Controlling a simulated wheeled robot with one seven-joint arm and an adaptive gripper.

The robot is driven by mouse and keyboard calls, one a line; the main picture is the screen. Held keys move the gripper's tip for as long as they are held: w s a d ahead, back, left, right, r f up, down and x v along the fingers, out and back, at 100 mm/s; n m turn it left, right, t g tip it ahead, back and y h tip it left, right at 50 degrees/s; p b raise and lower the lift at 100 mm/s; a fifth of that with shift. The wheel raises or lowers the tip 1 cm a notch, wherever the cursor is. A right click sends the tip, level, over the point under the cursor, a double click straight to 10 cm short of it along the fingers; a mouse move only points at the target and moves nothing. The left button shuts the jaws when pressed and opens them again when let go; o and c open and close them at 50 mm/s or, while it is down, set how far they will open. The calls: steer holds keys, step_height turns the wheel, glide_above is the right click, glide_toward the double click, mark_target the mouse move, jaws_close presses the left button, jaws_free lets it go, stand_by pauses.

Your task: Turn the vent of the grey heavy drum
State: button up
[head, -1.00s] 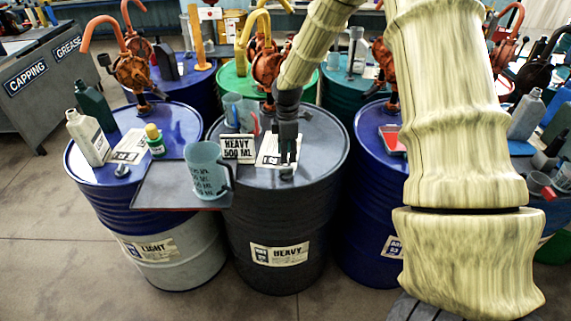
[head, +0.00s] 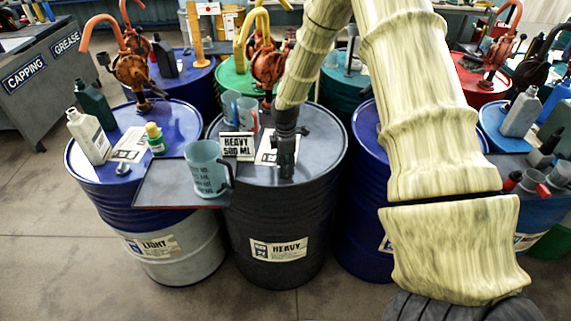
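The grey heavy drum (head: 262,225) stands front centre with a "HEAVY" label (head: 278,249) on its side. My gripper (head: 286,172) points down at the front part of its lid. Its fingertips are low, at the spot of the vent, and they hide the vent. The fingers look close together, but I cannot tell whether they are closed on the vent.
A "HEAVY 500 ML" card (head: 238,146) and a sheet (head: 266,150) are close to my gripper. A clear jug (head: 207,168) stands on a dark tray (head: 160,190) to the left. An orange pump (head: 268,68) rises behind. Blue drums flank the grey drum.

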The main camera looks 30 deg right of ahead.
jaws_close()
steer(key=shift+m, duration=0.4)
steer(key=m, duration=0.3)
steer(key=shift+m, duration=0.3)
steer(key=m, duration=0.4)
steer(key=shift+m+b, duration=0.3)
steer(key=shift+b, duration=0.1)
steer(key=m, duration=0.4)
steer(key=shift+m, duration=2.5)
